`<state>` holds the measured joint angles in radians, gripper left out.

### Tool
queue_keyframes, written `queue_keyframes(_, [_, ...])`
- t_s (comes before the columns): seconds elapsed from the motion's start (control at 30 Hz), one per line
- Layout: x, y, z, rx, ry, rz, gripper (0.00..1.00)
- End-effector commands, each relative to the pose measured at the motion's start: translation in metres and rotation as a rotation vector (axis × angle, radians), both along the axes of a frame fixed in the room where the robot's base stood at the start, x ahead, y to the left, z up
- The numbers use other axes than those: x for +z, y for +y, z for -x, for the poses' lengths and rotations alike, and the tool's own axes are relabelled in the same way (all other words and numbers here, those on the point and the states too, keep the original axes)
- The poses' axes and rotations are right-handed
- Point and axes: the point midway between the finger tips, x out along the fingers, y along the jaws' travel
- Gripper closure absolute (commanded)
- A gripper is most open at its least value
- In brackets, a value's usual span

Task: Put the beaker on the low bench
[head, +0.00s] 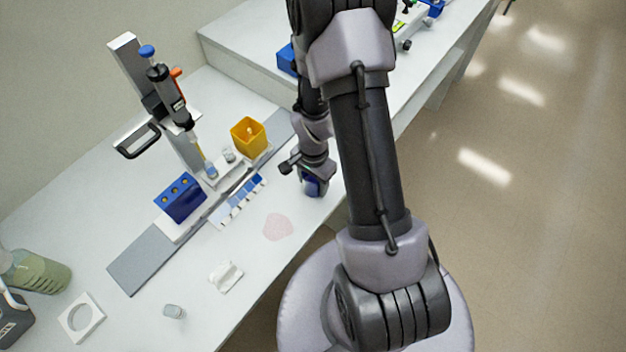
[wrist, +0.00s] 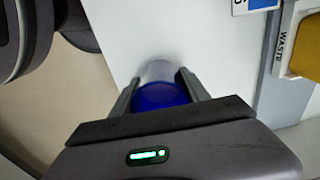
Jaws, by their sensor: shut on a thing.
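My gripper (wrist: 158,82) is shut on a clear beaker (wrist: 160,70) with blue liquid in it, one finger on each side. In the head view my gripper (head: 314,180) is at the right front edge of the near bench, and only a bit of blue shows there. The near bench (head: 190,275) is white and lower than the bench section (head: 245,58) behind it. I cannot tell whether the beaker touches the surface below it. My arm hides part of both benches.
A yellow waste bin (head: 249,138), a blue rack (head: 180,198) and a pipette stand (head: 180,140) stand left of my gripper. A pink patch (head: 277,227), a white holder (head: 226,276) and a small vial (head: 174,311) lie nearer. Open floor (head: 530,200) is to the right.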

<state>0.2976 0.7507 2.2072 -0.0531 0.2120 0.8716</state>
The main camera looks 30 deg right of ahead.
Motion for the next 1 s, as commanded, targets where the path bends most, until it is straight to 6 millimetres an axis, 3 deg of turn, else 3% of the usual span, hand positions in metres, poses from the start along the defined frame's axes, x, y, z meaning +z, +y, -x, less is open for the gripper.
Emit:
queue_keyframes(0.1, [-0.004,0.0,0.0,0.0,0.0,0.0,0.97])
queue_keyframes(0.13, [-0.004,0.0,0.0,0.0,0.0,0.0,0.44])
queue_keyframes(0.23, [-0.003,0.0,0.0,0.0,0.0,0.0,0.25])
queue_keyframes(0.57, [0.001,0.0,0.0,0.0,0.0,0.0,0.24])
queue_keyframes(0.67, [0.02,0.0,-0.001,0.0,-0.002,0.0,0.24])
queue_keyframes(0.9, [0.09,0.0,-0.001,0.0,-0.004,0.002,0.24])
queue_keyframes(1.0, [0.109,0.0,-0.001,-0.001,-0.002,0.0,0.24])
